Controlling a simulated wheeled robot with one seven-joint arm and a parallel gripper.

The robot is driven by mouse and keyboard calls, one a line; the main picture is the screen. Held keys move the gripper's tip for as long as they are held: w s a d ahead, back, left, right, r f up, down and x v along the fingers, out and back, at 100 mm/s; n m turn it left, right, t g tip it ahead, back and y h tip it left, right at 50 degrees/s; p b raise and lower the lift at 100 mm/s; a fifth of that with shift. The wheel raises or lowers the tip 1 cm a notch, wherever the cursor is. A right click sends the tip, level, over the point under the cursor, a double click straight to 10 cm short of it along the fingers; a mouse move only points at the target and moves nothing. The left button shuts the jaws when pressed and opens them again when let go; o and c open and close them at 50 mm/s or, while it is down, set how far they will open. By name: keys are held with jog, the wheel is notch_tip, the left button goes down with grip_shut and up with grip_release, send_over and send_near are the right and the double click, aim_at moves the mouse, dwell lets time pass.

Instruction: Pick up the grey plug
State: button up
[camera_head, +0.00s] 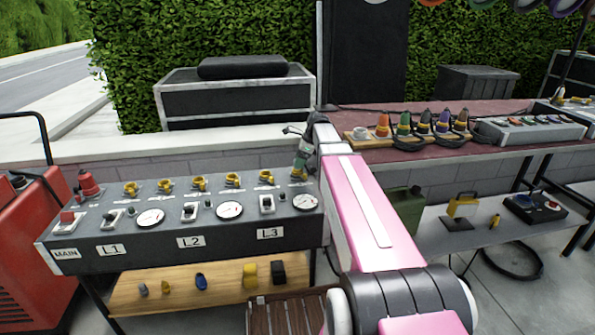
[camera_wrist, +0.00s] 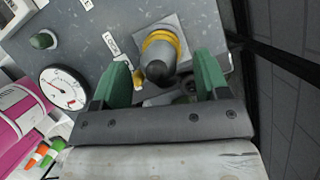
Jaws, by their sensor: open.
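In the wrist view, a dark grey, round-ended plug (camera_wrist: 160,68) with a yellow ring round its base stands on a square grey plate of the control panel. My gripper (camera_wrist: 164,80) is open, with one green finger on each side of the plug. A gap shows on both sides, wider on the right; I cannot tell the depth. In the head view, my gripper (camera_head: 301,167) is over the right end of the control panel (camera_head: 180,241), and it hides the plug there. A small grey piece (camera_head: 143,290) also lies on the wooden shelf below.
Several yellow sockets (camera_head: 199,183) and round gauges (camera_head: 229,210) stand on the panel to the left. The shelf (camera_head: 215,291) holds small coloured pieces. A red table (camera_head: 480,112) with cabled plugs stands at the right. A red machine (camera_head: 35,250) stands at the left.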

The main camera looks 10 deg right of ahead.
jog(key=shift+x, duration=1.2)
jog(key=c, duration=1)
